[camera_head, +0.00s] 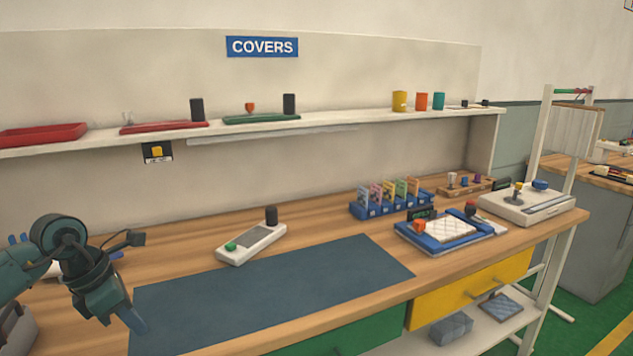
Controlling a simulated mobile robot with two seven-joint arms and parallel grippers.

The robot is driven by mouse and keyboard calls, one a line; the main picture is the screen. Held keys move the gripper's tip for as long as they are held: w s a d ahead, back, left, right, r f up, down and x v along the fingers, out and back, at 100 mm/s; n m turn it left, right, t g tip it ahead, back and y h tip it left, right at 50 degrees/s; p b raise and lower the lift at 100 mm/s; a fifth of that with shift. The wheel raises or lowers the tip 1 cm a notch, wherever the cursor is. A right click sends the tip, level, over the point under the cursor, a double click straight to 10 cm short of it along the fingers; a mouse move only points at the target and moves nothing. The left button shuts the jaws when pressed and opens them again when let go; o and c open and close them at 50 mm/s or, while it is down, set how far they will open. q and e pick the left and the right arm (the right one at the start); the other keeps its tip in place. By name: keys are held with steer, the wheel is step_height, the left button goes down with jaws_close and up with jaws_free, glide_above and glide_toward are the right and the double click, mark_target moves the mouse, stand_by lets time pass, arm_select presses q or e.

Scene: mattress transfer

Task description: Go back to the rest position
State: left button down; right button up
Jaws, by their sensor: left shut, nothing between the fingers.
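My left gripper (136,318) comes in from the left and hangs over the front left of the wooden workbench. Its fingers point down and to the right, close to the left edge of a dark blue mat (270,290). The fingers are shut and I see nothing between them. My right gripper is not in view. A white quilted pad (444,229) lies in a blue tray (408,239) on the right part of the bench, apart from my gripper.
A grey-white device (252,243) stands behind the mat. A blue rack (388,208) and a white machine (528,206) stand at the right. A shelf (330,126) with red and green trays runs above. The mat is bare. A yellow drawer (470,288) is below.

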arm_select(q)
steer(key=s+d+n+t+h+p, duration=0.1)
steer(key=s+d+n+t+h, duration=0.25)
steer(key=d+n+h, duration=0.65)
steer(key=s+d+n+t+h+p, duration=0.15)
steer(key=d+n+t+h, duration=0.35)
steer(key=d, duration=0.9)
steer(key=s+a+f+n+y, duration=0.2)
steer(key=s+f+n+y, duration=0.2)
steer(key=n, duration=0.5)
steer(key=s+a+f+n+y+p, duration=0.1)
steer(key=s+a+f+n+y, duration=0.1)
steer(key=s+f+n+y, duration=0.3)
steer(key=s+a+f+n+y, duration=0.3)
steer(key=s+f+n+y, duration=0.1)
steer(key=f+n, duration=0.7)
steer(key=n+y, duration=0.1)
steer(key=n, duration=0.1)
steer(key=shift+s+n+y+p, duration=0.3)
steer(key=shift+s+y, duration=0.1)
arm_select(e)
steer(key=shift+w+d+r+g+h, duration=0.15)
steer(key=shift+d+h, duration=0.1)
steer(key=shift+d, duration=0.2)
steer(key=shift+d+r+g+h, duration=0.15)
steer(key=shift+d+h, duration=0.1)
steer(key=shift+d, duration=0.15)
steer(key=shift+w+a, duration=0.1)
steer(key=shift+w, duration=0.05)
